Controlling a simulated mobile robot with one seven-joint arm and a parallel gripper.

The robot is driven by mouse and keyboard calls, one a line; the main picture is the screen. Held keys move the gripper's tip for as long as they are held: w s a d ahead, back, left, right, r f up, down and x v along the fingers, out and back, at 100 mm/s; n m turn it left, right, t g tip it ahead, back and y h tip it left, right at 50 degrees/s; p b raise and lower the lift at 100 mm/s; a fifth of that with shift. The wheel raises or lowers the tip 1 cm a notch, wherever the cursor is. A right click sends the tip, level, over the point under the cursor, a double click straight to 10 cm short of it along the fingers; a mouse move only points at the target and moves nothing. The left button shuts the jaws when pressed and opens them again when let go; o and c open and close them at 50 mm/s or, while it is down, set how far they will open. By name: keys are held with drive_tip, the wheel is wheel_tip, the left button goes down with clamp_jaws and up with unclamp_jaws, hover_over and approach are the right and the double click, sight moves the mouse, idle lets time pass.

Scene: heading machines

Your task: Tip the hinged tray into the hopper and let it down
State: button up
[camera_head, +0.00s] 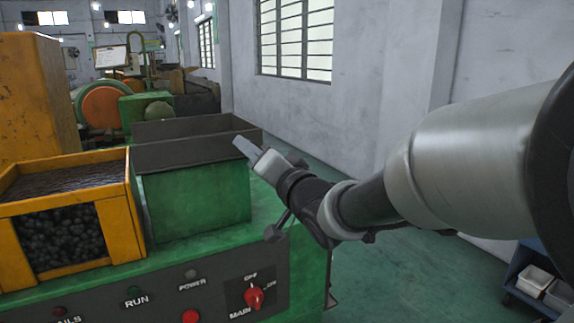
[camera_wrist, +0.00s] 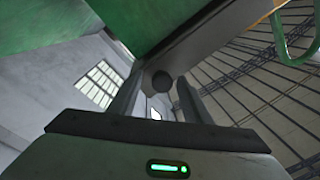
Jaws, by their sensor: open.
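A dark grey open-topped tray (camera_head: 190,150) sits over a green box (camera_head: 195,203) on the machine in the head view. I cannot tell its hinge, or for sure which part is the hopper. My gripper (camera_head: 248,149) is at the tray's right end, near its upper edge. In the wrist view my gripper (camera_wrist: 160,74) is open, with its two fingers apart. I cannot tell whether the fingers touch the knob.
A yellow-framed bin (camera_head: 130,210) of dark lumps stands left of the green box. The machine's front panel (camera_head: 150,300) carries a red main switch (camera_head: 254,298). A blue cart (camera_head: 520,280) with pale bins stands at lower right. Green floor (camera_head: 400,270) is clear between.

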drive_tip(key=b+v, duration=0.4)
drive_tip(key=v, duration=1.3)
drive_tip(key=shift+s+f, duration=0.1)
drive_tip(key=d+f+m+g+h+p, duration=0.2)
drive_tip(key=d+h+p, duration=0.4)
drive_tip(key=d+h, duration=0.65)
drive_tip(key=s+d+f+n+g+p, duration=0.1)
drive_tip(key=s+f+n+g+p, duration=0.1)
drive_tip(key=s, duration=0.5)
drive_tip(key=s+d+f+n+g+y+p, duration=0.1)
drive_tip(key=s+f+n+g, duration=0.1)
drive_tip(key=s+f+g, duration=0.2)
drive_tip(key=s+g, duration=0.1)
drive_tip(key=s, duration=0.2)
drive_tip(key=shift+g+p, duration=0.3)
drive_tip(key=shift+p, duration=0.1)
